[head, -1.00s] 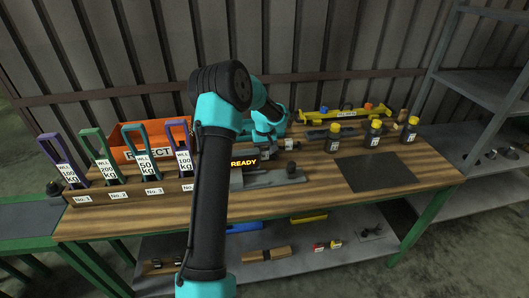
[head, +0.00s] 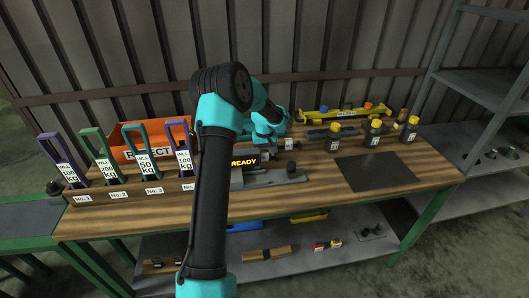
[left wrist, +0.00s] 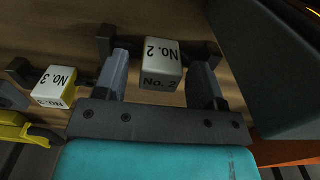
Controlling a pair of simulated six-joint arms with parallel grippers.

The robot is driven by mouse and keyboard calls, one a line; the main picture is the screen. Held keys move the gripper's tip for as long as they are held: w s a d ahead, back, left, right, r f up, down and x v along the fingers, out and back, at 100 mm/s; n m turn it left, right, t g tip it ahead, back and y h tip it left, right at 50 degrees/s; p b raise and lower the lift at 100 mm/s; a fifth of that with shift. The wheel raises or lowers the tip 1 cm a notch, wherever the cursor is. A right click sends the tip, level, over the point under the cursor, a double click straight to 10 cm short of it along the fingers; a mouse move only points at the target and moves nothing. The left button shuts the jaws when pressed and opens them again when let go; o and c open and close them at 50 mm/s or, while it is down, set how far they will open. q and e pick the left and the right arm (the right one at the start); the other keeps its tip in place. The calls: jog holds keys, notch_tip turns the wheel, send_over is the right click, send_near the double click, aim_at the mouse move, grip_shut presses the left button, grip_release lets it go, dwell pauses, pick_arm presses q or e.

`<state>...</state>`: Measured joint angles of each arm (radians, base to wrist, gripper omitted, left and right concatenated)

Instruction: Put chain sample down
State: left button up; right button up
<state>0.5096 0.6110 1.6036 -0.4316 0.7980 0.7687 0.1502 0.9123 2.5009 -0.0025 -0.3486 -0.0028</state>
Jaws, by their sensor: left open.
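In the left wrist view a pale block (left wrist: 161,62) marked No. 2 sits between the two fingers of my left gripper (left wrist: 161,85). The fingers stand apart on either side of it, with a gap visible at the right. A dark bar-like part shows behind the block, against the wooden bench. A second pale block (left wrist: 53,88) marked No. 3, with yellow beside it, lies to the left. In the head view my left gripper (head: 279,146) is low over the bench behind the READY display, partly hidden by my arm. I cannot tell which part is the chain sample. My right gripper is not in view.
The READY display (head: 244,161) and a grey plate stand in front of my gripper. An orange REJECT bin (head: 129,135) and a rack of coloured shackles (head: 120,197) are at the left. Yellow-capped bottles (head: 373,134) and a bare dark mat (head: 376,173) are at the right.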

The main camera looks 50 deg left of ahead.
aim_at(265, 151)
pick_arm(q)
jog(key=shift+r, duration=0.15)
notch_tip(265, 151, up, 12)
dwell(0.5)
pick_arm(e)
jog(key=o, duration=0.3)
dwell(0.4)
